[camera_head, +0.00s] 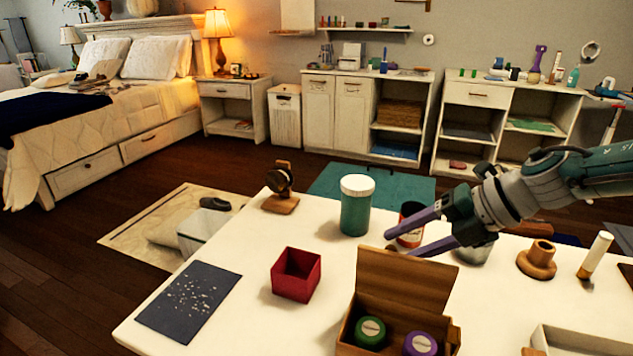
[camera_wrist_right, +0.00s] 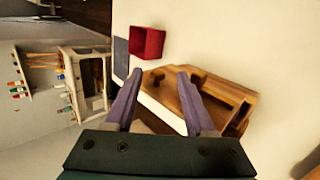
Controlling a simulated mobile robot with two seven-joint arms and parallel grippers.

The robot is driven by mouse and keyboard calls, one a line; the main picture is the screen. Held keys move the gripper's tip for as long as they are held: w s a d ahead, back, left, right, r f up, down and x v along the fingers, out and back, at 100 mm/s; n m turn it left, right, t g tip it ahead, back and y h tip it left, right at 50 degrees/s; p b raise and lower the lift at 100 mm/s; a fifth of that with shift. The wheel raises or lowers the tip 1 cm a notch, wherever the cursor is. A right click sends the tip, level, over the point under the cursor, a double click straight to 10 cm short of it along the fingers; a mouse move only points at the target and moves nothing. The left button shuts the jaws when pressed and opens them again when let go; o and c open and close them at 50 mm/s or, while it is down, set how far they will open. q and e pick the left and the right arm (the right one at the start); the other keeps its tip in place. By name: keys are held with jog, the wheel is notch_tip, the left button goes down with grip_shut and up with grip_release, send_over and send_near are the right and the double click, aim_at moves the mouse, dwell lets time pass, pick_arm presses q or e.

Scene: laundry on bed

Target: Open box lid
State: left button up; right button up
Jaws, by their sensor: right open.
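A brown box (camera_head: 453,341) stands at the front edge of the head view, cut off at the bottom. Its lid (camera_head: 405,278) stands raised at the far side, so the inside shows. A green round-topped item (camera_head: 370,332) and a purple one (camera_head: 420,344) sit inside. My right gripper (camera_head: 400,243) is open and empty, just beyond the raised lid's top edge; whether it touches the lid is unclear. In the right wrist view, the open fingers (camera_wrist_right: 160,74) point towards the brown box (camera_wrist_right: 215,105). My left gripper is not in view.
On the white table are a red open box (camera_head: 296,275), a teal jar (camera_head: 356,205), a dark sheet (camera_head: 190,301), a watch stand (camera_head: 281,190), a red-and-black cup (camera_head: 411,225) behind the gripper, and a wooden holder (camera_head: 537,260). The table between red box and dark sheet is clear.

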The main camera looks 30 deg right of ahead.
pick_arm(q)
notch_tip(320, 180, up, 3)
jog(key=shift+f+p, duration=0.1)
jog(key=shift+p, duration=0.8)
pick_arm(e)
jog(key=v, duration=0.6)
jog(key=shift+s, duration=0.1)
